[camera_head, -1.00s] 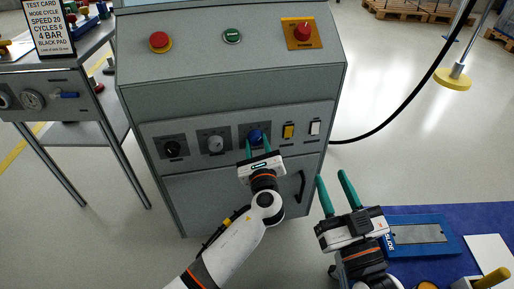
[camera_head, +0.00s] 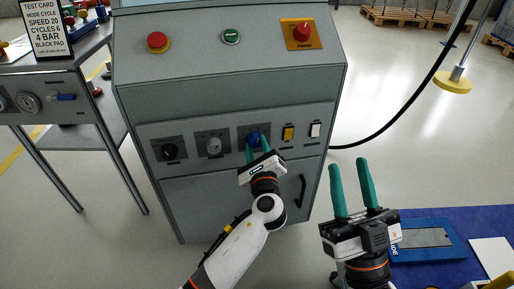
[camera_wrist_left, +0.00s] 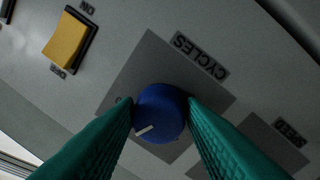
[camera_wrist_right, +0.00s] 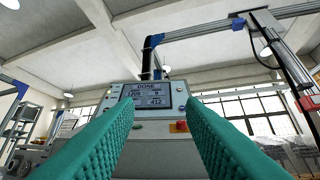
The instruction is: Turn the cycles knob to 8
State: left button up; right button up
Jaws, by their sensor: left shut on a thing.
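The blue cycles knob (camera_head: 253,138) is the rightmost of three knobs on the grey machine's front panel. My left gripper (camera_head: 257,149) is shut on it, one finger on each side. In the left wrist view the knob (camera_wrist_left: 160,108) sits between the green fingertips, with its white pointer mark toward the lower left of the picture. The "CYCLES" label (camera_wrist_left: 201,56) appears inverted and tilted; most of the scale is hidden or too dark to read. My right gripper (camera_head: 352,188) is open and empty, to the right of the machine and apart from it.
Beside the knob are a yellow switch (camera_head: 288,133) and a white switch (camera_head: 315,130). A grey speed knob (camera_head: 213,146) and a black knob (camera_head: 169,151) are further left. A door handle (camera_head: 301,190) is below. A test card (camera_head: 50,30) stands on the left table.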

pick_arm(q)
jog(key=o, duration=1)
jog(key=shift+s, duration=0.25)
jog(key=s+d+p, duration=0.1)
jog(key=s+p, duration=0.2)
jog(key=s, duration=0.8)
jog(key=shift+s+d+f, duration=0.25)
jog(key=shift+d+f, duration=0.1)
jog(key=shift+f, duration=0.05)
pick_arm(e)
jog(key=w+f+g+h, duration=0.2)
jog(key=w+f+g, duration=0.1)
jog(key=f+g, duration=0.4)
jog(key=shift+w+d+f+g, duration=0.25)
jog(key=shift+w+f+g, duration=0.15)
jog(key=shift+f, duration=0.9)
